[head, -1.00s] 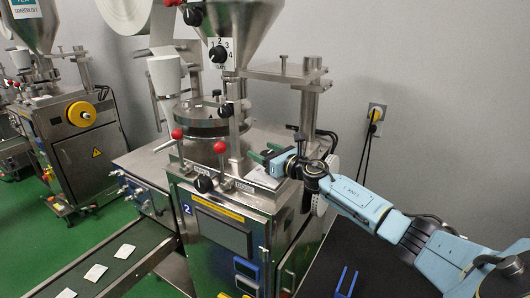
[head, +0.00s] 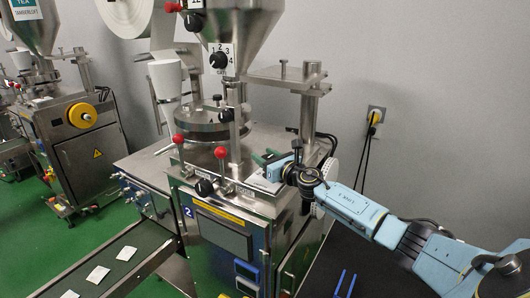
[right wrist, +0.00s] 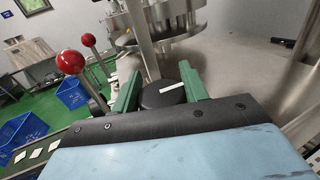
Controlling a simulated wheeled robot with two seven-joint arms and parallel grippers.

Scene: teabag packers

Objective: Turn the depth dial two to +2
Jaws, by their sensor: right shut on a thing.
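A round black dial (right wrist: 162,94) with a white pointer line stands between the green fingers of my right gripper (right wrist: 160,88) in the right wrist view. I take it as depth dial two; its scale is not readable. The pointer line lies nearly crosswise in that view, tilted slightly. My right gripper is shut on the dial, one finger on each side. In the head view my right gripper (head: 265,160) is at the top right of the machine marked 2 (head: 230,205), and the dial is hidden there. My left gripper is not in view.
Two red-ball levers (head: 220,152) stand left of my right gripper. A black knob (head: 205,187) sits on the machine's front edge, and another (head: 218,61) has a 1-to-4 scale. A steel post (head: 308,110) rises behind the gripper. A conveyor (head: 125,262) carries several teabags.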

